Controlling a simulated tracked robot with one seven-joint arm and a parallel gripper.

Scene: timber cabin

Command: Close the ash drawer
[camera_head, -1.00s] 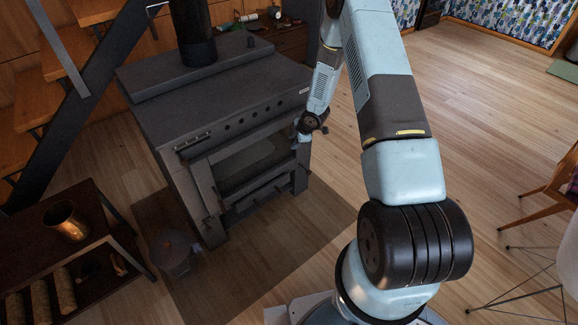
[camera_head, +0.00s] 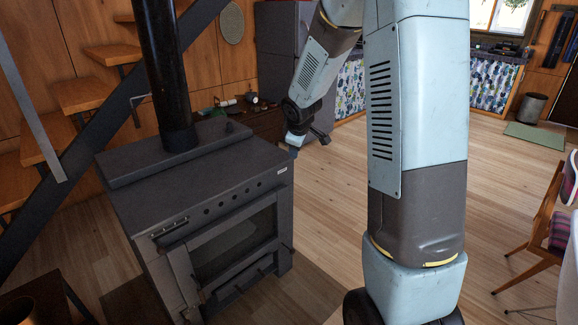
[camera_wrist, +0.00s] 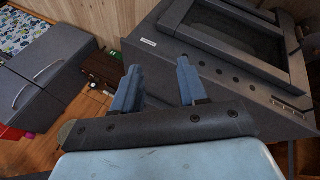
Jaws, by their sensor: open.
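The dark grey stove (camera_head: 195,170) stands left of centre in the head view, with a framed glass door (camera_head: 235,243) in its front. The ash drawer (camera_head: 243,283) seems to be the low front below the door, with a bar-like handle. I cannot tell how far it stands out. My gripper (camera_head: 292,146) is by the stove's upper right front corner, well above the drawer. In the wrist view, my gripper (camera_wrist: 160,86) has its two blue-grey fingers apart with nothing between them. The stove front (camera_wrist: 215,65) lies beyond and right of the fingers there; the drawer is not clearly seen.
A black flue pipe (camera_head: 166,75) rises from the stove top. A dark sideboard (camera_head: 262,120) with small items stands behind. A dark low table (camera_head: 60,290) is at the lower left. Chairs (camera_head: 545,230) stand at the right. The wooden floor (camera_head: 335,215) right of the stove is clear.

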